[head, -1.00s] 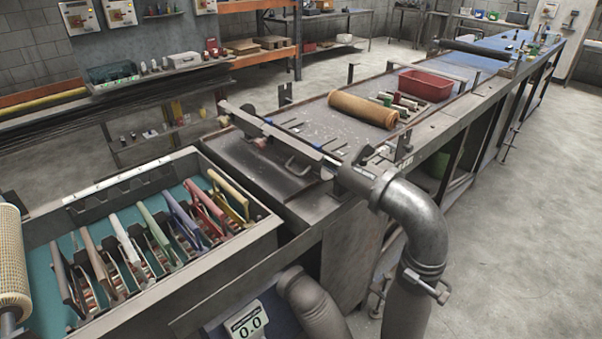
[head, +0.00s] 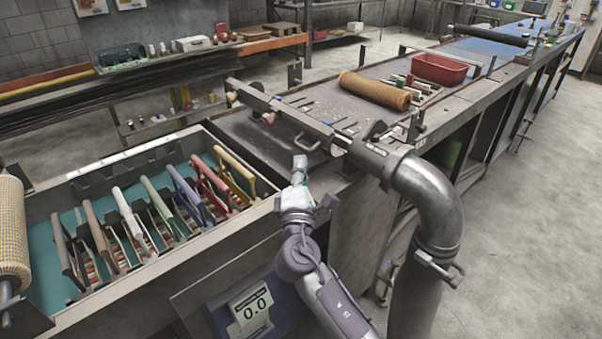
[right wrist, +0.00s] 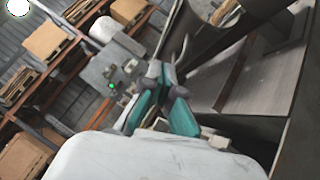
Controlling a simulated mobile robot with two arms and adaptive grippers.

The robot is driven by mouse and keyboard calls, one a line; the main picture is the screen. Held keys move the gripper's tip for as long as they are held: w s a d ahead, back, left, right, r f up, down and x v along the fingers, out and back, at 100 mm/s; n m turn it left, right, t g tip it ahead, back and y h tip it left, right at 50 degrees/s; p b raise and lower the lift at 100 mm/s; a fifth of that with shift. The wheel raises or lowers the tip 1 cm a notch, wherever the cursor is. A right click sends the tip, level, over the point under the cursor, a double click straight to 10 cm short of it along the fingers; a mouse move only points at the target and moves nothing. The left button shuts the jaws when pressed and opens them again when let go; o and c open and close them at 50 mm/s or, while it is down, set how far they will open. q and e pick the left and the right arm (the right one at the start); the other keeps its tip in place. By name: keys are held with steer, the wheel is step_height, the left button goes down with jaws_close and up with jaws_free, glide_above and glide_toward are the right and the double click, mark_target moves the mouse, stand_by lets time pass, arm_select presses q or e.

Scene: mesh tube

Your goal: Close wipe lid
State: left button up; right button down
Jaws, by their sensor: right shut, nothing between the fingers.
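A dark flat metal plate with a bent handle (head: 307,143) sits on the bench beside the tray; I take it for the wipe lid (head: 240,148). I cannot tell whether it is fully closed. My right gripper (head: 299,161) is shut and empty, in front of the handle near the plate's front edge. I cannot tell whether it touches the plate. In the right wrist view its teal-padded fingers (right wrist: 168,65) meet with nothing between them. The arm hides part of the bench front. My left gripper is not in view.
A tray of coloured frames (head: 185,190) stands at left. A tan roll (head: 375,90) and red bin (head: 440,69) lie farther along the bench.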

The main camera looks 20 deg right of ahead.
mark_target(313, 128)
steer(key=w+d+r+p, duration=0.1)
steer(key=w+d, duration=0.2)
steer(key=w+d+r+p, duration=0.1)
steer(key=w+d, duration=0.1)
steer(key=shift+w+d+r+p, duration=0.1)
steer(key=shift+w+r+p, duration=0.05)
steer(key=shift+r+p, duration=0.15)
